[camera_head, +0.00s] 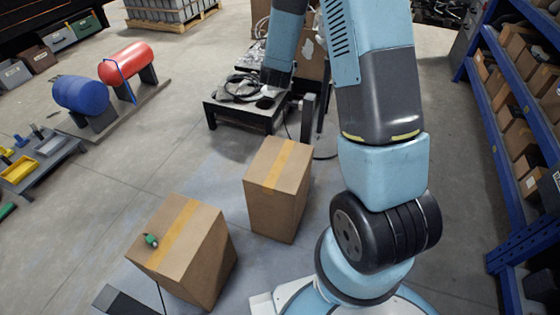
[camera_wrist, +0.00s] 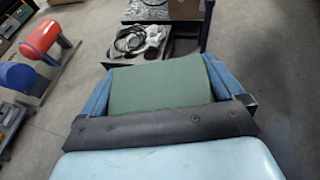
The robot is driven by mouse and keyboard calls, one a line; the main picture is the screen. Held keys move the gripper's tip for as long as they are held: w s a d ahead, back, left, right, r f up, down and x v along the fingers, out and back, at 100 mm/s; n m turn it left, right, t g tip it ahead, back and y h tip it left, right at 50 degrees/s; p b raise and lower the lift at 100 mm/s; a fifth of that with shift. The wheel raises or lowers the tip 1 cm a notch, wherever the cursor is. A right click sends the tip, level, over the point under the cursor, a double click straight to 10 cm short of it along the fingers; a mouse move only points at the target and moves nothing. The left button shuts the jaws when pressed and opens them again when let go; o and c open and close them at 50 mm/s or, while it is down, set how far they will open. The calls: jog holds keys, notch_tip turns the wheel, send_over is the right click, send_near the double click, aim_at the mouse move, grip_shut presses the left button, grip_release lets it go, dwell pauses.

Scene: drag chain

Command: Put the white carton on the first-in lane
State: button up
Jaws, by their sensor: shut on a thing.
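My gripper (camera_wrist: 158,70) is shut on a dull green block (camera_wrist: 160,88), with a blue finger along each side of it. The block is seen from behind, and its far side is hidden. In the head view my arm reaches away toward a low black table (camera_head: 235,115); its end is small there and the held block cannot be made out. I cannot pick out a white carton for sure in either view. A small whitish thing (camera_wrist: 153,34) lies on the table beside coiled black cable (camera_wrist: 128,42). No lane marked first-in can be told.
Two brown boxes with tape, a near one (camera_head: 185,250) with a small green item (camera_head: 151,240) on top and a farther one (camera_head: 278,190), stand on the floor. A blue shelf rack (camera_head: 515,100) lines the right. Red (camera_head: 126,63) and blue (camera_head: 81,95) drums lie at left.

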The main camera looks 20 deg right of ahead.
jog(key=shift+a, duration=0.65)
jog(key=s+d+f+m+g+h, duration=0.1)
jog(key=s+d+f+m+h, duration=0.1)
jog(key=s+f, duration=0.85)
jog(key=s+d+f+m+g+h, duration=0.1)
jog(key=s+f+m+h, duration=0.1)
jog(key=s+f, duration=0.8)
jog(key=shift+w+a+f, duration=0.35)
jog(key=shift+w+f, duration=2.25)
jog(key=shift+w, duration=0.15)
jog(key=shift+w+a+f, duration=0.35)
jog(key=shift+w+f, duration=2.3)
jog(key=shift+w, duration=0.1)
jog(key=shift+w+a+f, duration=0.35)
jog(key=shift+w+f, duration=2.25)
jog(key=shift+w, duration=0.15)
jog(key=o, duration=0.9)
jog(key=shift+y, duration=0.3)
